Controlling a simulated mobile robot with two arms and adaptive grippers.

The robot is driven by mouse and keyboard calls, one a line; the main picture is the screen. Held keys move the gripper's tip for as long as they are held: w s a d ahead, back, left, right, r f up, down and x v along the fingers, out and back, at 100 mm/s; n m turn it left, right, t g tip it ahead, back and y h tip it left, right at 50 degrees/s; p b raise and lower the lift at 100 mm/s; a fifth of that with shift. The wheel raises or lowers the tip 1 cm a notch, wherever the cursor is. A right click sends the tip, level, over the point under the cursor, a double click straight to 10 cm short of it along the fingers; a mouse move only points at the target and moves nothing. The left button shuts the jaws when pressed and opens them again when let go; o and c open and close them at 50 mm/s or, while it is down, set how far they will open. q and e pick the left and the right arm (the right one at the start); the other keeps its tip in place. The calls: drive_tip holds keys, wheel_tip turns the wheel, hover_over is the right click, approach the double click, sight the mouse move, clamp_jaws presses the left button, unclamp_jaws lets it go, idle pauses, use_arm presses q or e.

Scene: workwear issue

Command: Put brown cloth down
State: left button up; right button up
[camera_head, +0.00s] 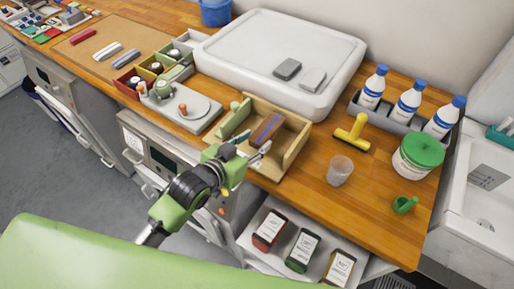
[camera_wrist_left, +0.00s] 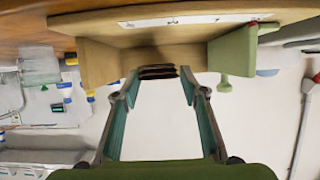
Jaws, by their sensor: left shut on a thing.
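The brown cloth (camera_head: 268,127) is a folded, narrow piece with a blue stripe, seen in the head view inside the open wooden box (camera_head: 293,151). In the left wrist view the cloth (camera_wrist_left: 158,72) shows as dark brown layers between the fingertips. My left gripper (camera_head: 250,149) reaches over the near side of the box and is shut on the cloth's near end. Its two teal-sided fingers also show in the left wrist view (camera_wrist_left: 158,80). Whether the cloth rests on the box floor I cannot tell. My right gripper is not in view.
A turntable-like grey plate (camera_head: 191,108) stands left of the box. A large white tray (camera_head: 225,53) lies behind it. A yellow squeegee-like tool (camera_head: 352,133) and a clear cup (camera_head: 339,170) stand to the right. Bottles (camera_head: 372,88) stand farther right.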

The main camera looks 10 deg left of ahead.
sight(257, 148)
use_arm(q)
drive_tip(key=shift+d+f, duration=0.2)
drive_tip(key=shift+f, duration=0.05)
drive_tip(key=f, duration=0.2)
drive_tip(key=f+p, duration=0.1)
drive_tip(key=shift+w+d, duration=0.1)
drive_tip(key=shift+d, duration=0.15)
drive_tip(key=shift+f, duration=0.3)
drive_tip(key=o, duration=1.1)
drive_tip(key=b+v, duration=0.1)
drive_tip(key=v, duration=1.1)
drive_tip(key=shift+b, duration=0.4)
drive_tip(key=shift+a, duration=0.1)
